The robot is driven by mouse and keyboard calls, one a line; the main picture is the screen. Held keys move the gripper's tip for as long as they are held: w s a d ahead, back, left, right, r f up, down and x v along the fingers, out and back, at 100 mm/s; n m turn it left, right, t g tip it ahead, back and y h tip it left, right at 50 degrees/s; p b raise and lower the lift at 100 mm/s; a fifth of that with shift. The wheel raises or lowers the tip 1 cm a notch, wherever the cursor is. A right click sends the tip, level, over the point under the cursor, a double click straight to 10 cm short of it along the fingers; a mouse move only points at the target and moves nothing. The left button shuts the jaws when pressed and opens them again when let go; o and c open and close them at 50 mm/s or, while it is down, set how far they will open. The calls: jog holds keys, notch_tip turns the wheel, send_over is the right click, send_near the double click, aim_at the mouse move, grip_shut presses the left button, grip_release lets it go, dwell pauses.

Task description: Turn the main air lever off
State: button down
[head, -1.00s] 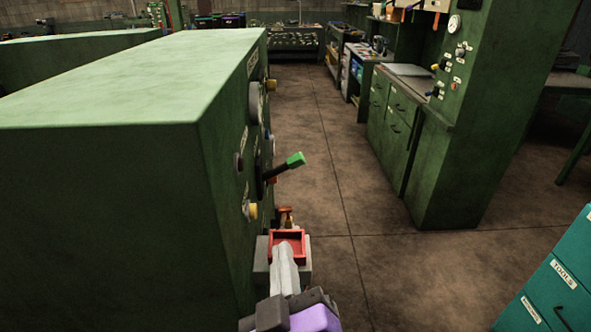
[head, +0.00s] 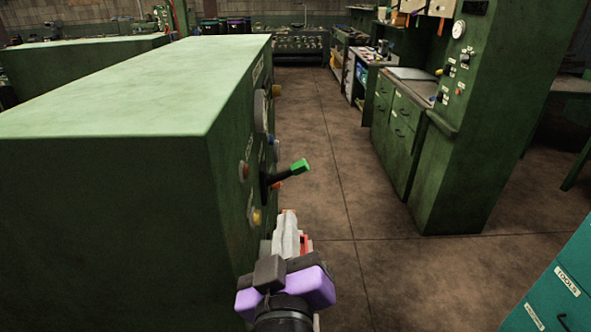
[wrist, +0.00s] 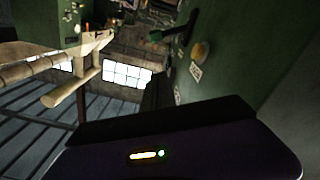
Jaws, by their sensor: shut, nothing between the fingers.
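The lever (head: 300,167) has a green tip on a black shaft and sticks out to the right and slightly up from the side face of the green machine cabinet (head: 110,200). My gripper (head: 287,216), with pale fingers and a purple and dark grey body, is shut and empty. In the head view it is below the lever, close along the cabinet's side, and appears apart from it. In the wrist view the lever (wrist: 178,36) shows near the top, beside a yellow knob (wrist: 200,50). The fingertips do not show clearly there. The lever's label cannot be read.
Knobs and a round gauge (head: 261,111) line the same cabinet face. A green control column (head: 480,130) stands right of an open floor aisle (head: 335,180). A teal tool cabinet (head: 560,290) is at bottom right.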

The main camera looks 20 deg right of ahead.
jog(key=p, duration=0.3)
send_near(297, 166)
jog(key=w+r, duration=0.3)
jog(key=w, duration=0.1)
jog(key=w+d+f+p, duration=0.1)
jog(key=shift+w+f, duration=0.2)
jog(key=shift+w, duration=0.1)
jog(key=shift+w+d+f, duration=0.3)
jog(key=shift+f, duration=0.15)
jog(key=shift+d+f, duration=0.1)
jog(key=shift+d+f+m+b, duration=0.1)
jog(key=shift+f+m+b, duration=0.05)
jog(key=shift+m+b, duration=0.35)
notch_tip(297, 166, down, 7)
jog(key=d+m+b, duration=0.2)
jog(key=m+b, duration=0.8)
jog(key=b, duration=0.7)
jog(key=shift+s, duration=0.3)
